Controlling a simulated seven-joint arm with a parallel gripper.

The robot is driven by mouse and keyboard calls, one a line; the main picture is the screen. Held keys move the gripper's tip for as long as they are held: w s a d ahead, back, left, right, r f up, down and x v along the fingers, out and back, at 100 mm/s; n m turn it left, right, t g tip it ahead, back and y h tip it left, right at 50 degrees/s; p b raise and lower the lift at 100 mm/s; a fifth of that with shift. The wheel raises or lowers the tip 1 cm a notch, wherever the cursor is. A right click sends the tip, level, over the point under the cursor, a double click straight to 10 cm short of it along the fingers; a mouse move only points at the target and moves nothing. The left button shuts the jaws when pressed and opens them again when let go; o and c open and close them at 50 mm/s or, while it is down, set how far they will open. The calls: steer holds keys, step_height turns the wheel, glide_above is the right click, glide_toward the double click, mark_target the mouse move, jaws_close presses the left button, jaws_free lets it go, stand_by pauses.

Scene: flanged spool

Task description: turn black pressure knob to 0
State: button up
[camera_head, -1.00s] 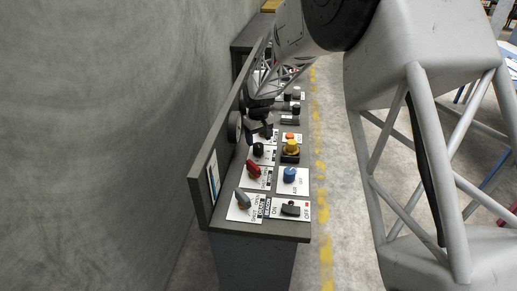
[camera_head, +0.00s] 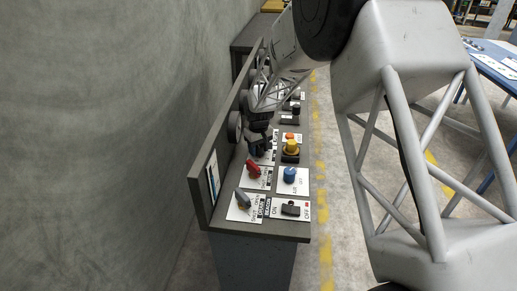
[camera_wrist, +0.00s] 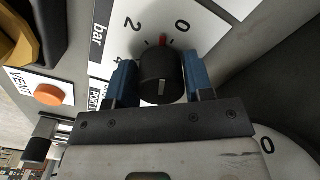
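The black pressure knob (camera_wrist: 160,75) is in the wrist view, on a white plate marked "bar" with 0, 2 and 4. A red mark (camera_wrist: 163,39) at its far edge points between 2 and 0. My gripper (camera_wrist: 161,78) has its two blue fingers spread on either side of the knob, very close to it. I cannot tell whether they touch it. In the head view my gripper (camera_head: 260,145) is over the panel and hides the black knob.
In the head view, a red-handled knob (camera_head: 253,169), a grey-handled knob (camera_head: 243,199), a blue knob (camera_head: 289,174) and a yellow knob (camera_head: 291,147) stand close by. The upright back board (camera_head: 206,185) borders the panel. An orange VENT button (camera_wrist: 48,95) is at left in the wrist view.

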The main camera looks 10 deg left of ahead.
steer(key=c, duration=0.5)
steer(key=shift+o, duration=0.2)
steer(key=shift+m, duration=2.4)
steer(key=o, duration=0.9)
steer(key=shift+o, duration=0.2)
steer(key=shift+r, duration=0.15)
